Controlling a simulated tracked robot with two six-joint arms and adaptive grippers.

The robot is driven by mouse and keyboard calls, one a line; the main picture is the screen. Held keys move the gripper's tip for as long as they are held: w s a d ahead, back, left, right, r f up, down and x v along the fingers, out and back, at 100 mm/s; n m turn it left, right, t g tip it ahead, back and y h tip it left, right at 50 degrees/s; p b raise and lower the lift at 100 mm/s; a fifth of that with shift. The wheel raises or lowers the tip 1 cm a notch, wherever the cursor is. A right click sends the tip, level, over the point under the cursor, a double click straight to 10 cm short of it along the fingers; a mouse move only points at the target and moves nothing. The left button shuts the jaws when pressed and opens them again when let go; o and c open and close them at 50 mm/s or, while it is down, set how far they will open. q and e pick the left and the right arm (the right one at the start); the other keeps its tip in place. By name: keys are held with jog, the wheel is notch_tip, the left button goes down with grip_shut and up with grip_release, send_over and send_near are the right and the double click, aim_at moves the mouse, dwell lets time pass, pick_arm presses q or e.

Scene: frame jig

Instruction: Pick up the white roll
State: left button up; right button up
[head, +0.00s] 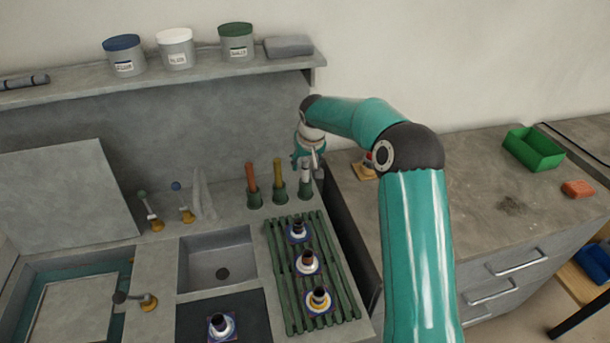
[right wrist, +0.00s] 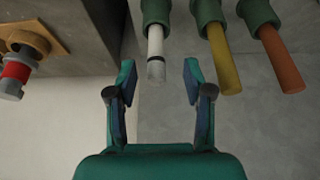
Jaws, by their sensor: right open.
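The white roll (head: 305,173) stands upright in a green holder (head: 305,190), the rightmost of three beside the drying rack. In the right wrist view the white roll (right wrist: 155,52) has a dark band near its free end, and its other end sits in the green holder (right wrist: 156,12). My right gripper (head: 308,158) is above the white roll in the head view. In the right wrist view my right gripper (right wrist: 158,82) is open, with the roll's free end near the gap between its fingertips and nothing held. My left gripper is not in view.
A yellow roll (head: 278,173) and an orange roll (head: 252,178) stand in green holders to the left. A green slatted rack (head: 283,265) holds several small pieces in front. A shelf (head: 200,76) with tubs is behind. A green bin (head: 534,150) sits on the right counter.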

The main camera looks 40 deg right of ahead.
aim_at(307, 169)
jog(key=shift+w+d+f, duration=0.15)
jog(key=shift+w+f, duration=0.05)
jog(key=shift+f, duration=0.45)
jog(key=shift+w+d+f+p, duration=0.15)
jog(key=shift+f+p, duration=0.25)
jog(key=shift+f, duration=0.05)
jog(key=p+x, duration=0.1)
jog(key=x, duration=0.2)
jog(key=shift+d+f, duration=0.15)
jog(key=shift+f, duration=0.45)
jog(key=shift+c, duration=0.2)
grip_shut()
